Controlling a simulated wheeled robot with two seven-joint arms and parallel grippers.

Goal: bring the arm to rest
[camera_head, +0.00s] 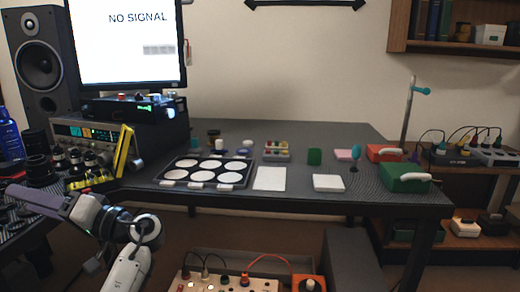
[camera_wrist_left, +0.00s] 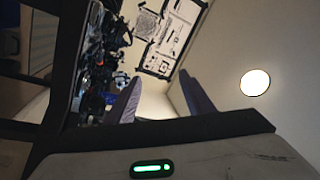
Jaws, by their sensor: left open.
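My left arm comes in at the lower left of the head view, with a white link and a grey-purple wrist. Its left gripper (camera_head: 22,196) points to the left, close to the left side table, and its fingertips are hard to make out there. In the left wrist view the two dark fingers of the left gripper (camera_wrist_left: 160,98) stand apart with nothing between them. I cannot tell whether the gripper touches anything on the side table. My right gripper is not in view.
The dark main table (camera_head: 330,140) holds a black tray (camera_head: 205,160) with white discs, a white pad (camera_head: 270,178), a white block (camera_head: 328,183) and a green case (camera_head: 403,178). Lens parts (camera_head: 75,157) and a yellow tool (camera_head: 123,150) crowd the left side. A box (camera_head: 215,283) with knobs stands in front.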

